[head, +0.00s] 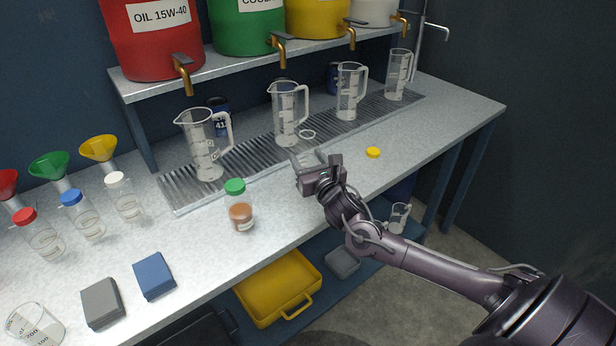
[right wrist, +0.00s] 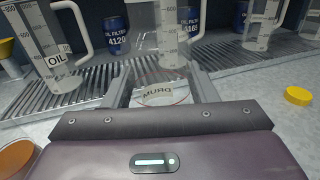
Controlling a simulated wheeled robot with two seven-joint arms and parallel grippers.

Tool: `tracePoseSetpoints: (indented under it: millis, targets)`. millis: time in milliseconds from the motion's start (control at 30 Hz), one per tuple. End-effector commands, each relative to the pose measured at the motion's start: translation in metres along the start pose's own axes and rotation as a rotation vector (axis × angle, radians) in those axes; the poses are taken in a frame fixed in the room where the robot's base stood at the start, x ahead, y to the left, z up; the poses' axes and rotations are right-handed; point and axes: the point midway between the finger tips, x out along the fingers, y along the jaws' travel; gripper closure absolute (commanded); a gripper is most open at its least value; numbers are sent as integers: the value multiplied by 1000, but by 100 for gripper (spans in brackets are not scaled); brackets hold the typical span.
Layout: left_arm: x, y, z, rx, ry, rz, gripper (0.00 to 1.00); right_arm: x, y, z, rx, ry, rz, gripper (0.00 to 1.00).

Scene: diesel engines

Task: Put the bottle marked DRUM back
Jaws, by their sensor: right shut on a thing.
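My right gripper (head: 308,160) is over the bench, just in front of the metal drip grate. In the right wrist view its two fingers are shut on a clear bottle (right wrist: 160,94). The bottle's label reads DRUM, seen turned round. The bottle is see-through and hard to make out in the head view, and I cannot tell whether it touches the bench. A yellow cap (head: 373,152) lies loose on the bench to the right of the gripper. It also shows in the right wrist view (right wrist: 298,96). My left gripper is not in view.
Clear jugs (head: 288,115) stand along the drip grate (head: 185,192). A green-capped bottle with brown liquid (head: 240,214) stands left of my gripper. Red-, blue- and white-capped bottles (head: 84,217), funnels, a beaker (head: 35,325) and two blocks are farther left. The right bench end is clear.

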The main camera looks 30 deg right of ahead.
Motion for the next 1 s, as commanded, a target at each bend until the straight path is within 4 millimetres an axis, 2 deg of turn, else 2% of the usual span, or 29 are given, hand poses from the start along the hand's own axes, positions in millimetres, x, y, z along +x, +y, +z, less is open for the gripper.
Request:
tracePoseSetpoints:
  millis: [167,433,833,867,1000]
  targets:
    - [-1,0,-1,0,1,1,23,0,0,-16,0,-1,0,74]
    - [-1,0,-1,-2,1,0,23,0,0,-53,1,0,-1,74]
    - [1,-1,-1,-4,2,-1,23,0,0,-60,-1,-1,1,74]
    - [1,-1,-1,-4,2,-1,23,0,0,-61,-1,-1,1,46]
    - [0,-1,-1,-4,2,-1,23,0,0,-60,-1,-1,1,28]
